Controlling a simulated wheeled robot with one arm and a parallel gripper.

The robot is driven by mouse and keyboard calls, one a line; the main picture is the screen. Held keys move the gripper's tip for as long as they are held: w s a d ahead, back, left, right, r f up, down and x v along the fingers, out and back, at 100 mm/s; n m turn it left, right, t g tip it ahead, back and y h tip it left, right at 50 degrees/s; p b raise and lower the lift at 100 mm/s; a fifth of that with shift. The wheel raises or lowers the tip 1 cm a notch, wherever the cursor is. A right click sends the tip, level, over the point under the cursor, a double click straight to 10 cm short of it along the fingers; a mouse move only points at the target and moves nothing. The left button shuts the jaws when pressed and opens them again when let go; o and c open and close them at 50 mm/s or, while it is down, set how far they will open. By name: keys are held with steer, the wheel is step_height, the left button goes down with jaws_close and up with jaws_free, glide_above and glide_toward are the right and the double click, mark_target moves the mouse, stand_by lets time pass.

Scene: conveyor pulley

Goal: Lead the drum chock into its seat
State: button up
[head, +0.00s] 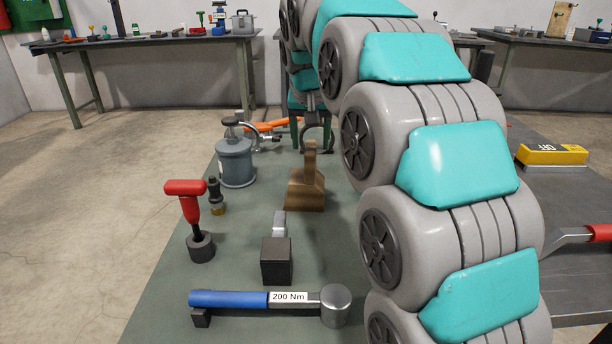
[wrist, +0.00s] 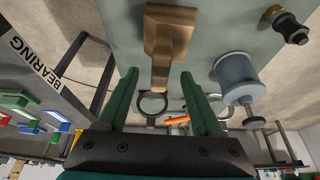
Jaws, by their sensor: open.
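The brown, wedge-like block with an upright grip, which I take for the drum chock, (head: 305,190) stands on the green bench top in the head view. It also shows in the wrist view (wrist: 168,35), its narrow grip pointing down the picture. My gripper (wrist: 158,73) is open. In the wrist view its two green fingers lie either side of the grip's narrow end, with gaps on both sides; I cannot tell how far apart in depth they are. I cannot make out the seat.
A grey canister (head: 235,160), a red-handled tool (head: 190,215), a small dark fitting (head: 215,195), a black block (head: 277,262) and a blue-handled torque wrench (head: 230,299) stand around the chock. An orange-handled clamp (head: 280,124) lies behind. Green surface is clear at the front left.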

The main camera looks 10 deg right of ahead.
steer(key=shift+w+f, duration=0.15)
steer(key=shift+w, duration=0.1)
steer(key=x, duration=0.7)
steer(key=shift+w+d+f+p, duration=0.1)
steer(key=shift+w+p, duration=0.15)
steer(key=shift+p, duration=0.15)
jaws_close()
stand_by(0.9)
